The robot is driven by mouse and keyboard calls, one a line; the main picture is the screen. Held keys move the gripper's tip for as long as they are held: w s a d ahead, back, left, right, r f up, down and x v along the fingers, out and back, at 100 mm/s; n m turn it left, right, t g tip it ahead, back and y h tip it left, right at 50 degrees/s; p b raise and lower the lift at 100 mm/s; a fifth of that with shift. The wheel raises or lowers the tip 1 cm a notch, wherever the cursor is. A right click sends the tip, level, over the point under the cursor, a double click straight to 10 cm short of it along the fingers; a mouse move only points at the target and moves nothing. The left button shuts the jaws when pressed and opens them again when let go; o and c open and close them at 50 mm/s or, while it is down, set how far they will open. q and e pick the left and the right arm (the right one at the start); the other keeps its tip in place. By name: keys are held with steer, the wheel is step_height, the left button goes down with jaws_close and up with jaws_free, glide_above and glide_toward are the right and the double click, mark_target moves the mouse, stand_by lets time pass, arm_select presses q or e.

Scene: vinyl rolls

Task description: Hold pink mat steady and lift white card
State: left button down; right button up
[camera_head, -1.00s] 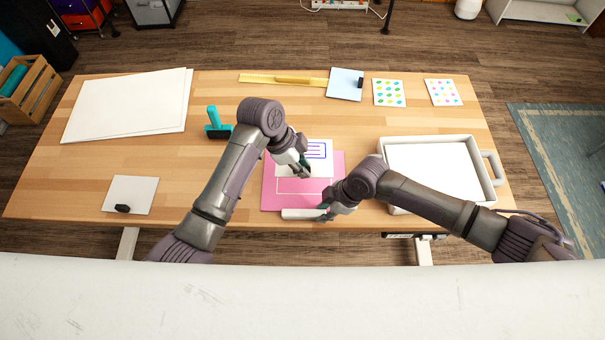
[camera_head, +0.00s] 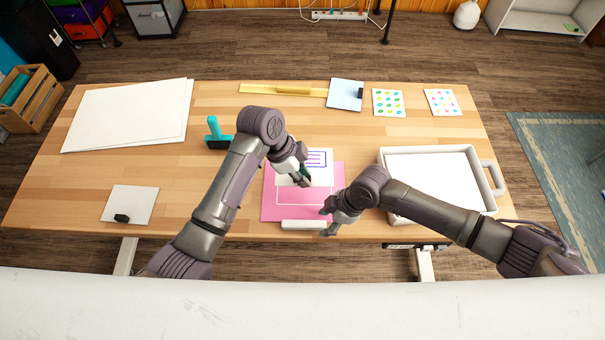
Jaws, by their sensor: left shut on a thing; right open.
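The pink mat (camera_head: 283,208) lies flat near the table's front edge, with a white outline on it. The white card (camera_head: 319,172), printed with purple lines in a blue frame, lies over the mat's far part. My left gripper (camera_head: 304,181) is over the card's near edge, shut on the card; its fingers hide part of that edge. My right gripper (camera_head: 327,222) is open at the mat's near right corner, by the right end of a white bar (camera_head: 302,225) along the mat's near edge.
A teal tool (camera_head: 215,128), white sheets (camera_head: 125,115) and a small card with a black clip (camera_head: 130,203) are to the left. A yellow ruler (camera_head: 258,88) and patterned cards (camera_head: 388,103) lie at the back.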

steer(key=v, duration=1.1)
steer(key=shift+d, duration=0.1)
steer(key=o, duration=0.5)
steer(key=shift+f, duration=0.1)
arm_select(q)
steer(key=shift+r, duration=0.15)
step_height(320, 180, up, 7)
steer(key=p, duration=0.7)
steer(key=shift+r+p, duration=0.15)
steer(key=shift+p, duration=0.15)
arm_select(e)
steer(key=v, duration=0.8)
